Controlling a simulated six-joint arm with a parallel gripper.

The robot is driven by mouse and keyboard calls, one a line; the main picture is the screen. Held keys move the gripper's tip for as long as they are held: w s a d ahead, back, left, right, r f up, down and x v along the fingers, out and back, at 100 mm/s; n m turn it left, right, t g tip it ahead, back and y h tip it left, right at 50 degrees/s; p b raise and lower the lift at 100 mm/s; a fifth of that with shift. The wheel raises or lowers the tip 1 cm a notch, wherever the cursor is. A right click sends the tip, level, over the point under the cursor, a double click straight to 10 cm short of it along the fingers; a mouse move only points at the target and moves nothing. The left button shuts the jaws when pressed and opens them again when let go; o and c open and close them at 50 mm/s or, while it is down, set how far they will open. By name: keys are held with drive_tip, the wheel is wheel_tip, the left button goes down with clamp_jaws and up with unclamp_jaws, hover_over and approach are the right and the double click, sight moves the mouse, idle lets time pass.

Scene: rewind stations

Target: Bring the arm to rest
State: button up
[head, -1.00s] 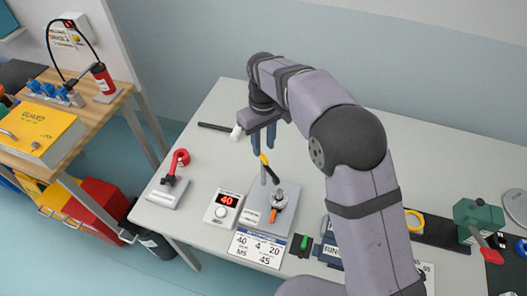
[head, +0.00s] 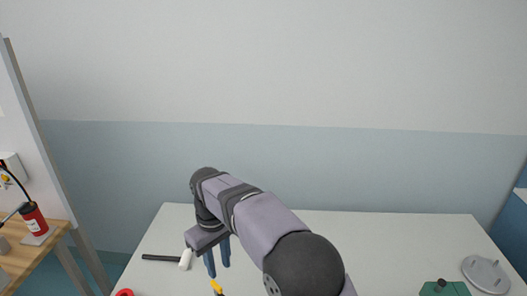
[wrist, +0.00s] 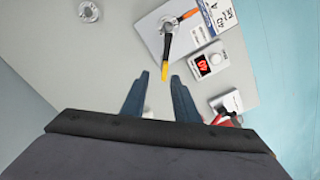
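My gripper (head: 217,263) hangs above the left part of the pale bench top (head: 350,250). In the wrist view its two blue fingers (wrist: 160,80) are apart, with nothing clasped between them. A yellow-tipped tool (wrist: 164,72) shows just beyond the gap, below the fingers. It reaches up to a round metal fitting on a grey plate (wrist: 150,25). In the head view only the tool's yellow end (head: 216,286) shows, at the bottom edge. My arm is bent, and its lower part is out of the picture.
A white-headed mallet (head: 185,260) lies left of my gripper. A red display box (wrist: 205,65) and a red item on a white base (wrist: 229,102) are near the bench edge. A green device (head: 444,288) and grey disc (head: 486,274) are at right. Mid-bench at the back looks clear.

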drive_tip(key=s+d+f+m, duration=0.1)
drive_tip(key=s+d+m, duration=0.2)
drive_tip(key=d, duration=0.7)
drive_tip(key=s+d+m, duration=0.2)
drive_tip(key=d+m, duration=0.1)
drive_tip(key=d, duration=0.7)
drive_tip(key=s+d+f+m, duration=0.4)
drive_tip(key=s+d, duration=0.6)
drive_tip(key=s, duration=0.3)
drive_tip(key=shift+s+d+f, duration=0.3)
drive_tip(key=shift+s+f, duration=0.05)
drive_tip(key=shift+f, duration=0.15)
